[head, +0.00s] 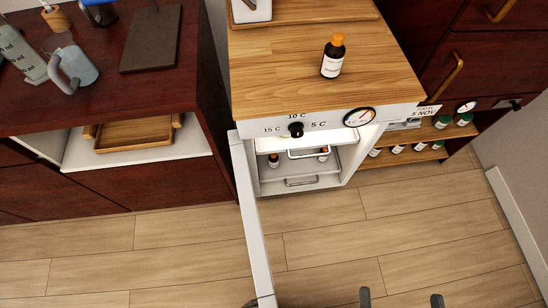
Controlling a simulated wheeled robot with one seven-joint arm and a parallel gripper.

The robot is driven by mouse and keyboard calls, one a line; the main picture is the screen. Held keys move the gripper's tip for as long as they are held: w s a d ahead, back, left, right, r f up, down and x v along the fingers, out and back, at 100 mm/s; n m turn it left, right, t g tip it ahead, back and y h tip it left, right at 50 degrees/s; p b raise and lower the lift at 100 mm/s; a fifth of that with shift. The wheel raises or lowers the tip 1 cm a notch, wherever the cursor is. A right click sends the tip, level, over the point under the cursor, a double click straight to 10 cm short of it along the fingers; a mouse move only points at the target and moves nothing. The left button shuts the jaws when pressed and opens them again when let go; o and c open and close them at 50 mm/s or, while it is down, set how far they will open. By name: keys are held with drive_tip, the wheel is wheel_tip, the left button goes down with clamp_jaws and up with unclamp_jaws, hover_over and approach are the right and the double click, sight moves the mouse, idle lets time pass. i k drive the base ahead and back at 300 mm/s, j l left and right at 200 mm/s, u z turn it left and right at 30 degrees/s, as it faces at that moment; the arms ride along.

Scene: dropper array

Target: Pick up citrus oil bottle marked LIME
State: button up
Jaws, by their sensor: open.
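My gripper (402,299) shows at the bottom edge as two grey fingertips, apart, with only floor seen between them. It is far from every bottle. A brown bottle with an orange cap (332,60) stands upright on the wooden top of a small white fridge; its label is too small to read. The fridge is open and lit. Inside are two small dark bottles, one at the left (273,161) and one at the right (323,155), partly hidden. Which bottle is marked LIME cannot be told.
The white fridge door (250,215) stands open towards me, left of my gripper. Several bottles, some green-capped (465,119), stand on wooden shelves (408,158) at the right. A dark cabinet (100,125) with a mug (75,72) is at the left. The floor (390,225) before the fridge is clear.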

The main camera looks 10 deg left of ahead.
sight(273, 159)
drive_tip(key=k+u, duration=0.15)
drive_tip(key=k, duration=0.5)
drive_tip(key=k+j+u, duration=0.2)
drive_tip(key=k, duration=0.4)
drive_tip(key=i+u, duration=0.1)
drive_tip(key=u, duration=0.3)
drive_tip(key=l+u, duration=0.15)
drive_tip(key=u, duration=0.25)
drive_tip(key=i+l+u, duration=0.1)
drive_tip(key=u, duration=0.3)
drive_tip(key=l+u, duration=0.15)
drive_tip(key=u, duration=0.3)
drive_tip(key=i+l, duration=0.1)
drive_tip(key=l, duration=0.6)
drive_tip(key=i+l, duration=0.1)
drive_tip(key=l, duration=0.55)
drive_tip(key=i+l, duration=0.1)
drive_tip(key=l, duration=1.3)
drive_tip(key=i+l, duration=0.15)
drive_tip(key=l, duration=0.55)
drive_tip(key=i+l, duration=0.1)
drive_tip(key=l, duration=0.55)
